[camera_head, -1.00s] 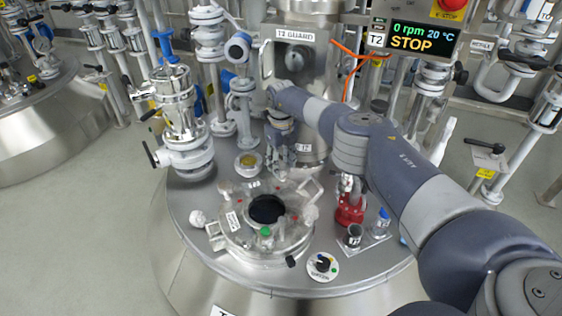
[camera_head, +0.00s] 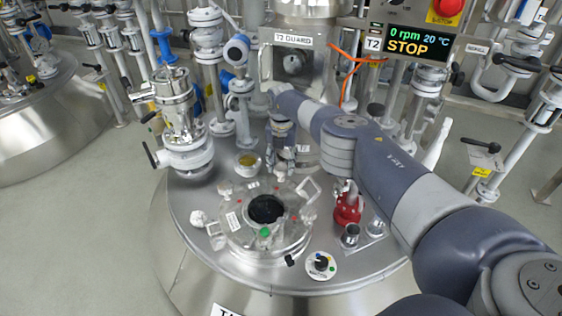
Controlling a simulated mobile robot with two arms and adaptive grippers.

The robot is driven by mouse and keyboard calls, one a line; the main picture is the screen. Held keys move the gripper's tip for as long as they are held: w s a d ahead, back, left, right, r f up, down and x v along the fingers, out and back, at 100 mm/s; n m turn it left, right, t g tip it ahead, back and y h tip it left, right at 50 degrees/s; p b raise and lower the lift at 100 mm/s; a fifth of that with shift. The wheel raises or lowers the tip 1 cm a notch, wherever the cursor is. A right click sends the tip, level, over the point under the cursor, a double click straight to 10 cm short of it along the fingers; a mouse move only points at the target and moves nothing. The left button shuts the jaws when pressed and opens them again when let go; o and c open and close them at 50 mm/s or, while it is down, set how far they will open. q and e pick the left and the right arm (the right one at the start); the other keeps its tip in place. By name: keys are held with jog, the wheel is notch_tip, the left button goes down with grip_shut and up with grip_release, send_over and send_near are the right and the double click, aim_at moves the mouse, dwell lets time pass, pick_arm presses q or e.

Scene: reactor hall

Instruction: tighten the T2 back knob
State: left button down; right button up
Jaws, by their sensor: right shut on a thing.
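The T2 vessel lid (camera_head: 238,228) is a round steel manway cover with a dark round opening, on the domed vessel top. Its back edge lies below my right gripper (camera_head: 283,166), which points down there from my grey arm. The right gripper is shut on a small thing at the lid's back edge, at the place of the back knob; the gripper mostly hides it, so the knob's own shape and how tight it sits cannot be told. Pale knobs show elsewhere around the lid, one at its back left (camera_head: 225,188). My left gripper is not in view.
A red fitting (camera_head: 348,208) and small metal cups (camera_head: 350,237) stand right of the lid. A dial (camera_head: 321,265) is at the front. A tall valve (camera_head: 178,115) stands at the left, and the T2 guard housing (camera_head: 296,62) behind. The display (camera_head: 420,43) reads 0 rpm, 20 °C, STOP.

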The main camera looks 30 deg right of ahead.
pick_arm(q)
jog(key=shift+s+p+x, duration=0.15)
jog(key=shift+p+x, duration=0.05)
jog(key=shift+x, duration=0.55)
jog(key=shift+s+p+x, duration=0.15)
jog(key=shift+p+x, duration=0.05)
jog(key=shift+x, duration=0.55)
pick_arm(e)
jog(key=shift+w+d+r+m, duration=0.1)
jog(key=shift+d+r+m, duration=0.05)
jog(key=shift+m, duration=0.9)
jog(key=shift+d+r+m, duration=0.1)
jog(key=shift+m, duration=0.95)
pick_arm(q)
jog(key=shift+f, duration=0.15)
pick_arm(e)
jog(key=o, duration=1)
jog(key=shift+o, duration=0.2)
jog(key=shift+a+f, duration=0.1)
jog(key=shift+f, duration=0.05)
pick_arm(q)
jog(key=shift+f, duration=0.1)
